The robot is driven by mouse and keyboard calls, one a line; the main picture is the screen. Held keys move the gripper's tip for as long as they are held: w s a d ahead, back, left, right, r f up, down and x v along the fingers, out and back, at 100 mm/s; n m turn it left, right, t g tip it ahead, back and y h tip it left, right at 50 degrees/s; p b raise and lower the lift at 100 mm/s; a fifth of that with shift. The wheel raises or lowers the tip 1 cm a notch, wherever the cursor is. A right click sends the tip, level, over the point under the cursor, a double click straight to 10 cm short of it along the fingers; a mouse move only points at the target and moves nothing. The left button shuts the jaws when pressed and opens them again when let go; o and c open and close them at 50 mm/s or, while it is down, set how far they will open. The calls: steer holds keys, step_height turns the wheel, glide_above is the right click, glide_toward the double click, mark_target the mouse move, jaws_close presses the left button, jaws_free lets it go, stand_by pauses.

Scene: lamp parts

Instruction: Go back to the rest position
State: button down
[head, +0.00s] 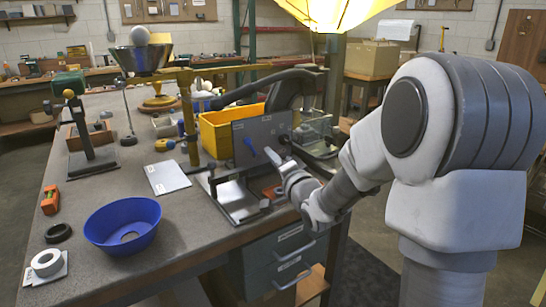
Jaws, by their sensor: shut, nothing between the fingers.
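My gripper (274,157) is at the end of my grey and white arm, above the right part of the workbench, in front of an upright grey plate (262,137). It is small in the picture and looks shut, with nothing seen in it. The arm comes in from the right and bends low near the bench's right edge. A blue bowl-shaped shade (123,239) with a hole in its bottom sits on the bench at the front left. A black ring (58,233) and a white ring (46,261) lie to its left.
The workbench (200,222) holds a yellow bin (215,136), a flat light plate (167,177) and a metal fixture (238,202) close to my gripper. A black stand (92,150) is at the left. A yellow lampshade (338,12) hangs above.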

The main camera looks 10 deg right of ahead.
stand_by(0.4)
steer(key=s+a+f+n+g+h, duration=0.15)
steer(key=s+n+g, duration=0.45)
steer(key=s, duration=1.1)
steer(key=s+f+n+g+h, duration=0.1)
steer(key=s+n+g+h, duration=0.35)
steer(key=s, duration=1.25)
step_height(320, 180, up, 24)
steer(key=s+g+y+p, duration=0.1)
steer(key=g+y+p, duration=0.1)
steer(key=p, duration=2.2)
steer(key=shift+f+n+p, duration=0.15)
steer(key=shift+n+p, duration=0.15)
steer(key=shift+n, duration=0.15)
